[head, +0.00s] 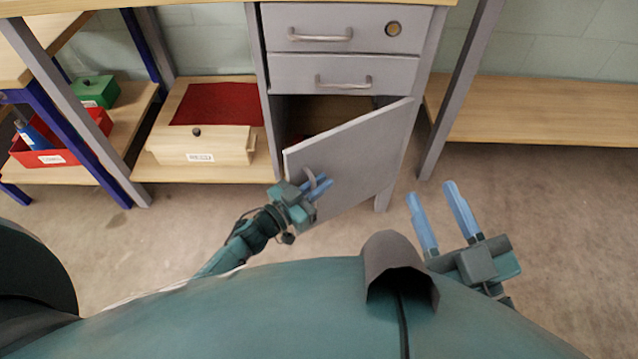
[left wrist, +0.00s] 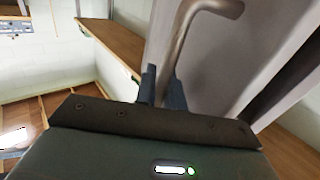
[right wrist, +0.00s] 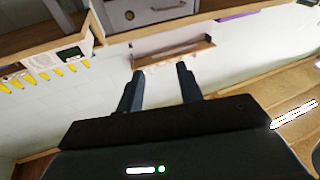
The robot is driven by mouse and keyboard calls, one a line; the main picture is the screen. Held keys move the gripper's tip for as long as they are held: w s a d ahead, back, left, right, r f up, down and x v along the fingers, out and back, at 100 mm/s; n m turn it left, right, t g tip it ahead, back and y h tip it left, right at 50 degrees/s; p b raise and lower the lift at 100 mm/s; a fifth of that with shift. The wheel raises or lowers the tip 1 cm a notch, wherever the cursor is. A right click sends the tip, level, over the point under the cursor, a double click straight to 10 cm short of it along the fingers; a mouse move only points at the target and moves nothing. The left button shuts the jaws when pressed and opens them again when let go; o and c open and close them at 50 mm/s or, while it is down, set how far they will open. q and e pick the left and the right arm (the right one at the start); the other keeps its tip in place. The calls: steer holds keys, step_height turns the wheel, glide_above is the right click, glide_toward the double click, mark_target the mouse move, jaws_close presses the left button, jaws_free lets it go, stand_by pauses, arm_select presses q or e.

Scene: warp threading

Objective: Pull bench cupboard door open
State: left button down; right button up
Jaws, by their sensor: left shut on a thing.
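The grey cupboard door (head: 362,158) under the bench drawers stands partly open, swung out on its right side. The dark cupboard interior (head: 330,108) shows behind it. My left gripper (head: 318,187) is shut on the door's handle (head: 310,178) near the door's left edge. In the left wrist view the bent metal handle (left wrist: 185,38) runs down between the fingers (left wrist: 160,85). My right gripper (head: 436,212) is open and empty, to the right of the door and apart from it. Its spread fingers also show in the right wrist view (right wrist: 160,90).
Two closed grey drawers (head: 345,28) sit above the cupboard. A wooden box (head: 205,150) and a red mat (head: 217,103) are on the shelf to the left. A red bin (head: 62,150) and green box (head: 96,92) stand further left. The floor before the door is clear.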

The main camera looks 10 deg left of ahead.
arm_select(q)
steer(key=c, duration=1.8)
jaws_free()
steer(key=shift+o, duration=0.2)
steer(key=shift+s+a, duration=0.1)
steer(key=p+v, duration=0.3)
steer(key=v, duration=1)
steer(key=shift+p, duration=0.35)
arm_select(e)
steer(key=shift+s+d+f+n+h, duration=0.15)
steer(key=shift+s+d+n+h, duration=0.15)
steer(key=shift+n, duration=0.1)
